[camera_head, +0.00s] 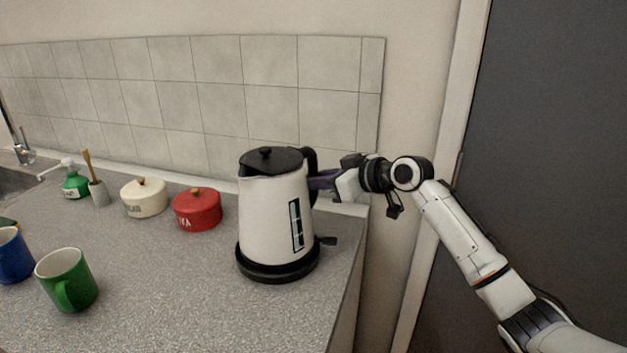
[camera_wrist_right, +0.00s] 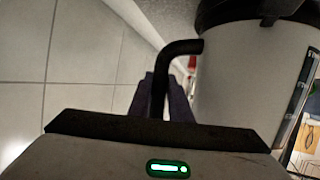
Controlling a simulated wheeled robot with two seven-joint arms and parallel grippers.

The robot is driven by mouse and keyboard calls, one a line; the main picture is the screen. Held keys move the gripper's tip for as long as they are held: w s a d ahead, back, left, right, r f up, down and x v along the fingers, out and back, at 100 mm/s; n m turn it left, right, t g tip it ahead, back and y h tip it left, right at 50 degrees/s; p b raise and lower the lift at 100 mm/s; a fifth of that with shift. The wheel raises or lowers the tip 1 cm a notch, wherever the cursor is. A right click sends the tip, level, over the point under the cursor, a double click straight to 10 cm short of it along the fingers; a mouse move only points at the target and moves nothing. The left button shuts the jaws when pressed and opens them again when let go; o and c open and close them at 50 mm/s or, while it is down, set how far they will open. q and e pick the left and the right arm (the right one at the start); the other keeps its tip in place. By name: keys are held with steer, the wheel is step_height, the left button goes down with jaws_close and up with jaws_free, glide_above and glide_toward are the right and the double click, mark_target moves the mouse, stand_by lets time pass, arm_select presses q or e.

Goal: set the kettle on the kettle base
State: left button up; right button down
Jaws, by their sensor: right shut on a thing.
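The white kettle (camera_head: 268,212) with a black lid stands upright on the right part of the counter. It appears to sit on the black round kettle base (camera_head: 277,267), with no clear gap between them in the head view. My right gripper (camera_head: 318,180) comes in from the right and is shut on the kettle's black handle. In the right wrist view, the fingers (camera_wrist_right: 163,100) close around the handle (camera_wrist_right: 178,52), beside the kettle's white body (camera_wrist_right: 240,85). Contact under the kettle is hidden from the wrist camera. My left gripper is not in view.
A red canister (camera_head: 197,210) and a cream canister (camera_head: 144,198) stand left of the kettle. A green mug (camera_head: 67,280) and a blue mug (camera_head: 12,255) are at the front left. The tiled wall is behind; the counter's right edge is close to the base.

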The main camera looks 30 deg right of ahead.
steer(key=shift+f+b, duration=0.35)
steer(key=shift+b, duration=0.1)
stand_by(0.5)
steer(key=c, duration=1.9)
jaws_free()
steer(key=shift+s+f, duration=0.1)
steer(key=shift+f, duration=0.4)
steer(key=p+v, duration=0.2)
steer(key=v, duration=0.9)
steer(key=shift+r, duration=0.2)
